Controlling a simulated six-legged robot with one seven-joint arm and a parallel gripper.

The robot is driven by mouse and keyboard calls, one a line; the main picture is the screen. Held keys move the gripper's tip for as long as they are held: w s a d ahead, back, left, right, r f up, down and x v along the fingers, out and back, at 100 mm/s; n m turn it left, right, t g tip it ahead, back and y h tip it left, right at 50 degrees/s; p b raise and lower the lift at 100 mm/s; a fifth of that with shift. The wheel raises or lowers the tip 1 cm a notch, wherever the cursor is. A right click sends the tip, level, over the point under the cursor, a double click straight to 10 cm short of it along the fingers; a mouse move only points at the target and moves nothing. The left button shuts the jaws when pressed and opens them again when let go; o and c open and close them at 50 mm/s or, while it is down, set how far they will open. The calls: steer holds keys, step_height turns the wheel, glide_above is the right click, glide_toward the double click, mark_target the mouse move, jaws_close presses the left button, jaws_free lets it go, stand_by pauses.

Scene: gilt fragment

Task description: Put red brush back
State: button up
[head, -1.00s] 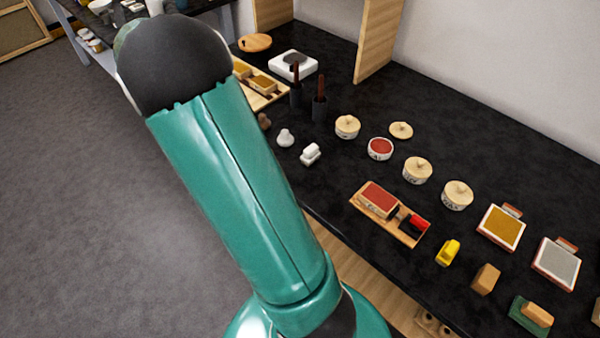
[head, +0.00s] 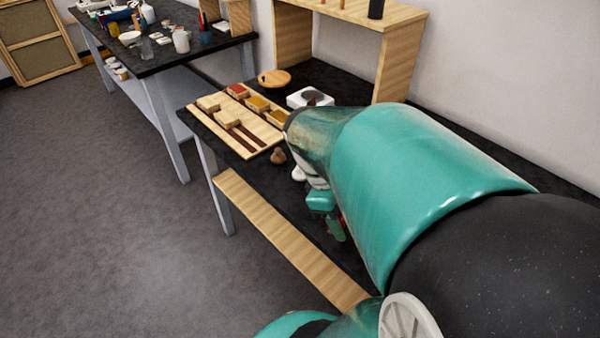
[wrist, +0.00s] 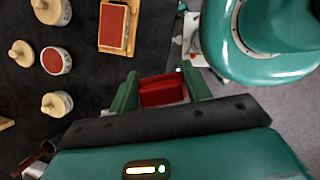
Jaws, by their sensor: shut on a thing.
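My gripper (wrist: 161,92) is shut on the red brush (wrist: 162,88), which shows as a red block between the two green fingers in the wrist view. The brush hangs above the black table, and its lower side is hidden. In the head view my gripper (head: 334,226) is low near the table's front edge, partly behind my arm. A wooden tray (wrist: 103,46) with a red pad (wrist: 114,22) lies ahead and left of the gripper in the wrist view. In the head view my arm hides that tray.
A wooden board (head: 245,149) with several blocks and dark strips lies at the table's far left end. Lidded pots (wrist: 57,103) and an open red pot (wrist: 56,61) stand left of the gripper in the wrist view. A white scale (head: 310,97) stands behind the board.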

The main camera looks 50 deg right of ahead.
steer(key=w+d+f, duration=0.1)
steer(key=d+f, duration=0.2)
steer(key=d, duration=0.1)
steer(key=w+d+f, duration=0.1)
steer(key=d+f, duration=0.2)
steer(key=d, duration=0.1)
steer(key=w+d+f, duration=0.1)
steer(key=d+f, duration=0.2)
steer(key=d, duration=0.1)
steer(key=shift+w+d, duration=0.2)
steer(key=shift+w, duration=0.1)
steer(key=shift+d+f, duration=0.3)
steer(key=shift+f, duration=0.05)
steer(key=shift+w+f, duration=0.1)
steer(key=shift+f, duration=1.45)
steer(key=shift+f, duration=0.15)
steer(key=o, duration=1)
steer(key=shift+o, duration=0.2)
